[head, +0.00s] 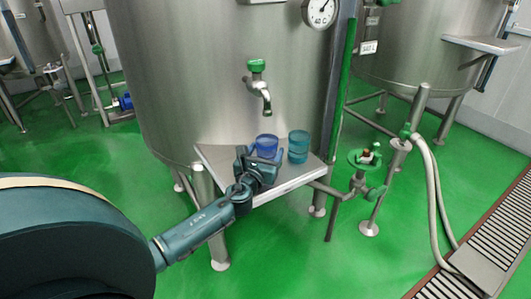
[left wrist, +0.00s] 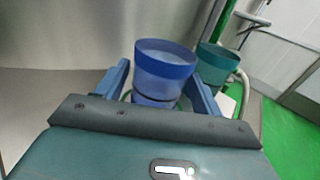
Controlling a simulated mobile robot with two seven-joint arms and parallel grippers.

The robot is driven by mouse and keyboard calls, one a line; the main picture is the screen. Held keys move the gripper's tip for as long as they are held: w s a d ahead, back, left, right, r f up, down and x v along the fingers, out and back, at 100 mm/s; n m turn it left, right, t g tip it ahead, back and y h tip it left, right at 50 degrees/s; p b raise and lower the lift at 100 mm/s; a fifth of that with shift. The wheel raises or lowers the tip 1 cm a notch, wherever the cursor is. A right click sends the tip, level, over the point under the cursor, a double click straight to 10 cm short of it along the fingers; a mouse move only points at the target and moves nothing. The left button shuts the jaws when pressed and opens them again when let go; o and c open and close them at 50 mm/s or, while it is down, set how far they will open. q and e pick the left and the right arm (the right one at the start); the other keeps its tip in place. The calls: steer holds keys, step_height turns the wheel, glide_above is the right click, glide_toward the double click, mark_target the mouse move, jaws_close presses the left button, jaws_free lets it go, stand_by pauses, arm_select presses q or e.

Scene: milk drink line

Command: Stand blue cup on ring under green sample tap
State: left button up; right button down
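The blue cup (head: 266,143) stands upright over the steel shelf on the tank's front. In the head view it is below the spout of the green-handled sample tap (head: 258,78). My left gripper (head: 262,156) reaches it from the near side. In the left wrist view the blue cup (left wrist: 163,72) sits between the two fingers (left wrist: 160,88), with a narrow gap at the left finger. The fingers look open around it. No ring shows clearly; the cup and gripper hide the shelf there. My right gripper is not in view.
A teal cup (head: 298,147) stands on the shelf (head: 222,160) just right of the blue cup; it also shows in the left wrist view (left wrist: 214,63). A green-wheeled valve (head: 365,158) is right of the shelf. The tank wall (head: 190,80) rises close behind the cups.

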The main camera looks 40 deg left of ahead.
arm_select(q)
steer(key=shift+o, duration=0.9)
steer(key=v, duration=1.3)
steer(key=shift+s+p, duration=0.1)
steer(key=shift+p, duration=0.2)
